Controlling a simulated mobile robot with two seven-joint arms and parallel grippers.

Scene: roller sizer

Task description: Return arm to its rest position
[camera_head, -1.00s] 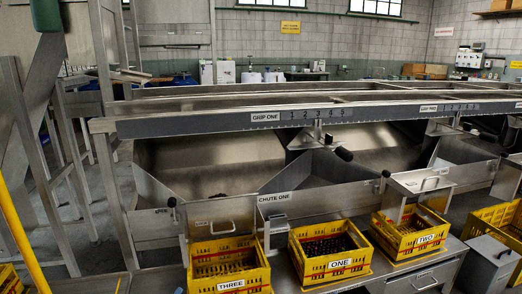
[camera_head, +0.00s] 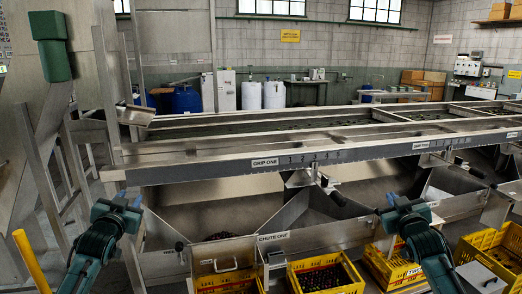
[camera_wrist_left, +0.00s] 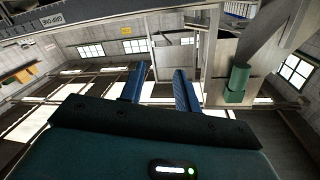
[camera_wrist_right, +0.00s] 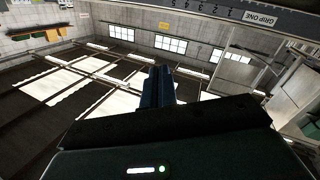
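My left gripper (camera_head: 129,198) is raised at the lower left of the head view, in front of the machine's left end. Its two blue fingers stand apart with nothing between them in the left wrist view (camera_wrist_left: 160,88). My right gripper (camera_head: 404,201) is raised at the lower right, in front of the chutes. Its blue fingers are together in the right wrist view (camera_wrist_right: 159,85), with nothing seen between them. Both wrist cameras look up toward the ceiling and windows.
The roller sizer's rail (camera_head: 210,168) crosses the head view behind my grippers. Below it are the chute one panel (camera_head: 300,233) and yellow crates (camera_head: 327,276), the middle one holding dark items. A yellow post (camera_head: 28,262) stands at the far left.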

